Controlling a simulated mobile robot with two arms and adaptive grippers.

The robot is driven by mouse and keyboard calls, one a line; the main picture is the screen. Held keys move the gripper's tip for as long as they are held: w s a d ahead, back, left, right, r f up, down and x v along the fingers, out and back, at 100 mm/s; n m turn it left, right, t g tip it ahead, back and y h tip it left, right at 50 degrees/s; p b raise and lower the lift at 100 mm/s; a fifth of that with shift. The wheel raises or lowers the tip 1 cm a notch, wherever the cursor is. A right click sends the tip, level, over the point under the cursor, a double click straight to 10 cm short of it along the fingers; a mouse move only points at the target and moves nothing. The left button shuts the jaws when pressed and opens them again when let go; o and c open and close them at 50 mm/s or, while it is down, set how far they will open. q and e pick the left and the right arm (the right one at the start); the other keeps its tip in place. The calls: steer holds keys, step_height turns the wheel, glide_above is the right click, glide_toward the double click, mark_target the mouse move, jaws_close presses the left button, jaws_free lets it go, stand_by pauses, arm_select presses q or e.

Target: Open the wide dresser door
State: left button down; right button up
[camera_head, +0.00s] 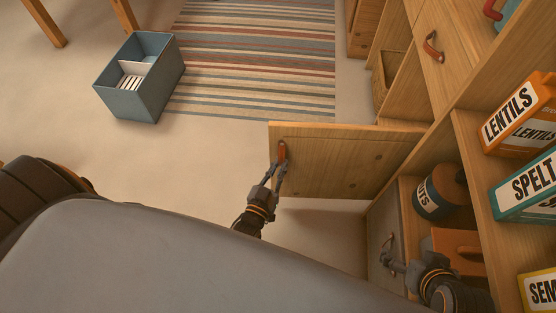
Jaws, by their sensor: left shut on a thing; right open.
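The wide dresser door (335,165) is a wooden panel that stands swung out from the dresser (438,140), with its compartment open to view. Its brown leather pull (282,152) is near the free edge. My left gripper (278,170) is shut on this pull. My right gripper (388,262) is open, low at the dresser front. It is close to another pull (388,241) on a greyish-brown panel (385,225); I cannot tell if it touches.
A dark jar (440,192) and an orange box (458,247) are inside the dresser. Boxes labelled lentils (512,112) and spelt (527,187) stand on the right. A blue divided bin (136,95) and a striped rug (255,60) are on the floor.

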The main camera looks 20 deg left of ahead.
arm_select(q)
steer(key=shift+s+d+p, duration=0.35)
steer(key=shift+s+d, duration=1.1)
steer(key=shift+d, duration=0.25)
arm_select(e)
steer(key=shift+s+d+f+g+h, duration=0.1)
steer(key=shift+s+d+f+g, duration=0.1)
steer(key=shift+s+g, duration=0.35)
steer(key=shift+s+d+f+g+h, duration=0.15)
steer(key=shift+s+g, duration=0.1)
steer(key=shift+s, duration=0.55)
steer(key=shift+s+d+f+g+h, duration=0.1)
steer(key=shift+s+d+f+g, duration=0.1)
steer(key=shift+s+g, duration=0.35)
steer(key=shift+s, duration=0.1)
arm_select(q)
steer(key=c, duration=1.5)
jaws_free()
steer(key=shift+d, duration=0.1)
steer(key=shift+o, duration=0.4)
steer(key=shift+w+h, duration=0.15)
steer(key=shift+h, duration=0.25)
arm_select(e)
steer(key=shift+d, duration=0.25)
arm_select(q)
steer(key=shift+a, duration=0.2)
arm_select(e)
steer(key=shift+a, duration=0.1)
arm_select(q)
steer(key=shift+s, duration=0.2)
